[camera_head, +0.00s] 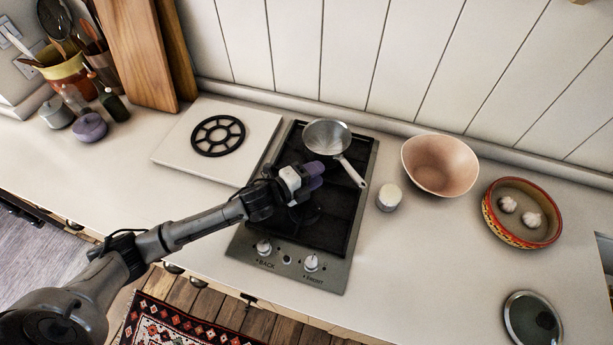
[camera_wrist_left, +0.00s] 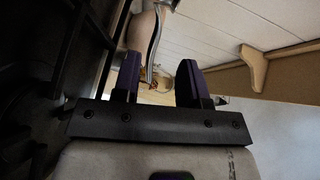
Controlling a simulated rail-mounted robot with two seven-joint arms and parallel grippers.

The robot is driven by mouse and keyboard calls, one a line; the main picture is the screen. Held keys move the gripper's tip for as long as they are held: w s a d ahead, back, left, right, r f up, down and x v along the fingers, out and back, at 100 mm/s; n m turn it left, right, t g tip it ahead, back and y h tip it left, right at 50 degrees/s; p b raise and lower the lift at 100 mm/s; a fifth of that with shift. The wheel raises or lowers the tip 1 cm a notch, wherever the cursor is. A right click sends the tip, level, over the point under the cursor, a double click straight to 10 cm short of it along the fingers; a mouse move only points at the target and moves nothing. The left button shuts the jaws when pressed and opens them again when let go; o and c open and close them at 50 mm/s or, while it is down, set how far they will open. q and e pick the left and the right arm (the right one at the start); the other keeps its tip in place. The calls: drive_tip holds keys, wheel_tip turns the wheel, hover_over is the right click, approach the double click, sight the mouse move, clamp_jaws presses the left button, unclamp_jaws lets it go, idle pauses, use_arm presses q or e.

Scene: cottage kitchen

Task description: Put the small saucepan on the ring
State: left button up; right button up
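The small saucepan (camera_head: 327,137) is a light metal pan at the back of the black hob (camera_head: 324,236), its handle (camera_head: 353,174) pointing toward the front right. My left gripper (camera_head: 318,176), with purple fingers, is over the hob in front of the pan, just left of the handle. In the left wrist view its fingers (camera_wrist_left: 160,80) are apart, and a thin metal strip (camera_wrist_left: 153,45), apparently the handle, shows beyond the gap. I see no grip on it. A black spoked ring (camera_head: 218,136) lies on a white board (camera_head: 180,148) left of the hob. My right gripper is not in view.
Right of the hob are a small white jar (camera_head: 389,198), a pinkish bowl (camera_head: 440,165), a red-rimmed dish (camera_head: 493,220) with garlic, and a round lid (camera_head: 532,318). Cutting boards (camera_head: 140,50) and pots stand at the back left.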

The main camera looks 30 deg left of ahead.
use_arm(q)
drive_tip(key=shift+v, duration=1.4)
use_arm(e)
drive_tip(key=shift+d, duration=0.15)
